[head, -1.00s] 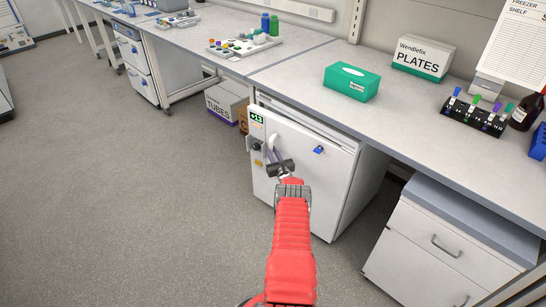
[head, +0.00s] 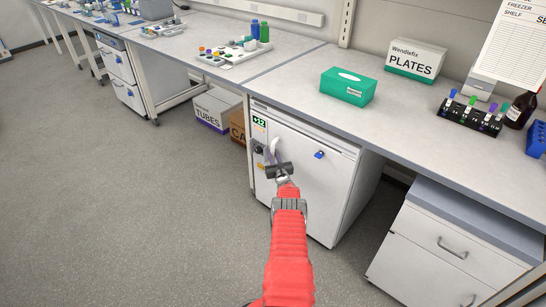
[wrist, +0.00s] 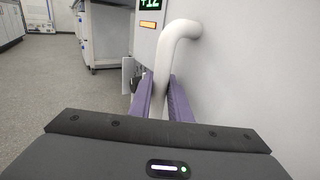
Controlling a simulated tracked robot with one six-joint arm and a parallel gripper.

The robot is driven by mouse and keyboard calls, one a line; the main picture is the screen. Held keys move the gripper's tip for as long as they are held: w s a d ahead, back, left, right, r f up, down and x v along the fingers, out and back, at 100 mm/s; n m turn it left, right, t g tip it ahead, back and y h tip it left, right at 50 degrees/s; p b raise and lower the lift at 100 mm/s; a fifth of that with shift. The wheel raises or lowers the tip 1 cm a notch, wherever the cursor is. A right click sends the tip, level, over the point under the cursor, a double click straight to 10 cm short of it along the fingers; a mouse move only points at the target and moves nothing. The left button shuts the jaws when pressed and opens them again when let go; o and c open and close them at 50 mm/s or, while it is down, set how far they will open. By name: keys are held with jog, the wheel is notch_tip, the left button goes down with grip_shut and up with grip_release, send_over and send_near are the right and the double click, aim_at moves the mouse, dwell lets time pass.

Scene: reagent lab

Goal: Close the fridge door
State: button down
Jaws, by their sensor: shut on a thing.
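The white fridge (head: 345,195) stands under the bench, with its door (head: 300,185) facing me. The door looks close to flush with the body; I cannot tell whether a narrow gap is left. A blue lock (head: 319,155) sits on its upper part. The pale handle (head: 273,148) is near the door's left edge, and the wrist view shows it as a bent white bar (wrist: 172,48). My gripper (head: 277,168) is at the handle, its two purple fingers (wrist: 160,92) on either side of the bar, shut on it. The handle's lower part is hidden.
A green display (head: 259,122) is at the fridge's upper left. Cardboard boxes (head: 215,108) stand on the floor left of the fridge. A white drawer unit (head: 445,245) stands to the right. The grey floor (head: 130,210) at left is clear.

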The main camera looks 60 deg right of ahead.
jog(key=c, duration=1.9)
grip_release()
jog(key=shift+w+r, duration=0.4)
jog(key=shift+r, duration=0.1)
jog(key=shift+c, duration=0.2)
jog(key=o, duration=0.3)
jog(key=shift+s+f, duration=0.15)
jog(key=shift+s, duration=0.05)
jog(key=shift+s+d+f, duration=0.15)
jog(key=shift+s+d, duration=0.1)
jog(key=shift+s, duration=0.15)
jog(key=shift+s+f, duration=0.2)
jog(key=shift+s+a, duration=0.15)
jog(key=shift+r+v, duration=0.15)
jog(key=shift+v, duration=1)
jog(key=shift+r+v, duration=0.1)
jog(key=shift+v, duration=1.05)
jog(key=v, duration=0.8)
jog(key=shift+a, duration=0.35)
